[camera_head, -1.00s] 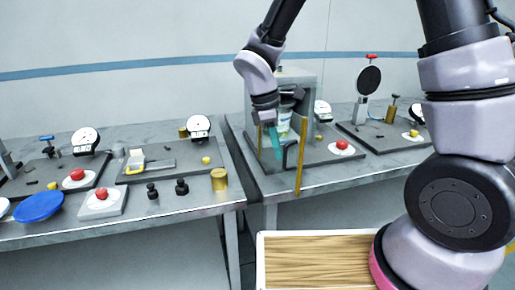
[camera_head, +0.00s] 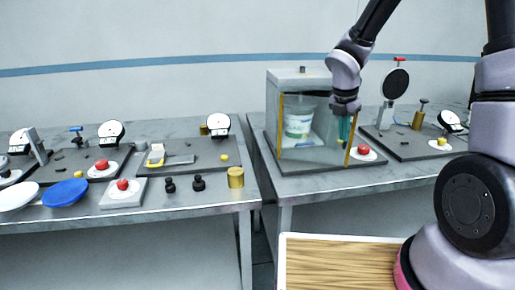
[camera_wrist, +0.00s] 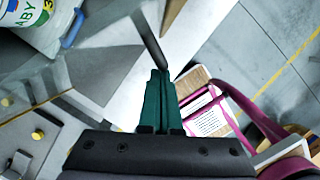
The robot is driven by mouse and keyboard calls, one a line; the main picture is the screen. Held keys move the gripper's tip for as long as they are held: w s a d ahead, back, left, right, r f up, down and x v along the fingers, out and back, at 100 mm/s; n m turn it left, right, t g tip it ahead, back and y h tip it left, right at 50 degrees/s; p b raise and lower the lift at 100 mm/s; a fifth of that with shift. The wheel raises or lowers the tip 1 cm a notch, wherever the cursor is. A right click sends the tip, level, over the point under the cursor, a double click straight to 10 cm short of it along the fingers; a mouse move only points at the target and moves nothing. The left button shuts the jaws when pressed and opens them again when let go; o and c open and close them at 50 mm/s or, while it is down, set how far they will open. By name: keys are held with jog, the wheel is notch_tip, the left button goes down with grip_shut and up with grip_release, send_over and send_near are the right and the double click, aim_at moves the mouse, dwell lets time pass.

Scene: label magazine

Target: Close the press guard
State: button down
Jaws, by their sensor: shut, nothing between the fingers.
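The press (camera_head: 300,76) is a grey box on a dark base plate on the right-hand table. Its guard (camera_head: 318,157) is a see-through panel with yellow edges, standing across much of the front. Its right edge appears to stand out from the box; I cannot tell whether it is fully shut. A white labelled tub (camera_head: 298,122) stands inside, and part of it shows in the wrist view (camera_wrist: 35,22). My gripper (camera_head: 344,138) is at the guard's right side, with its teal fingers together and empty. In the wrist view the fingertips (camera_wrist: 158,76) are beside a dark bar (camera_wrist: 148,38), possibly the guard's handle.
A red button (camera_head: 363,150) is just right of my gripper. A station with a round black disc (camera_head: 396,84) stands further right. The left table holds gauges (camera_head: 111,132), a blue dish (camera_head: 66,193) and a brass cylinder (camera_head: 236,177). A wooden-topped tray (camera_head: 335,262) is in front.

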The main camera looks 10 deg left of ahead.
jog(key=w+d+n, duration=0.1)
jog(key=w+n, duration=0.2)
jog(key=w, duration=0.6)
jog(key=shift+w+d+y, duration=0.2)
jog(key=shift+d+y, duration=0.15)
jog(key=shift+y, duration=0.05)
jog(key=shift+s+a+n, duration=0.1)
jog(key=shift+n, duration=0.2)
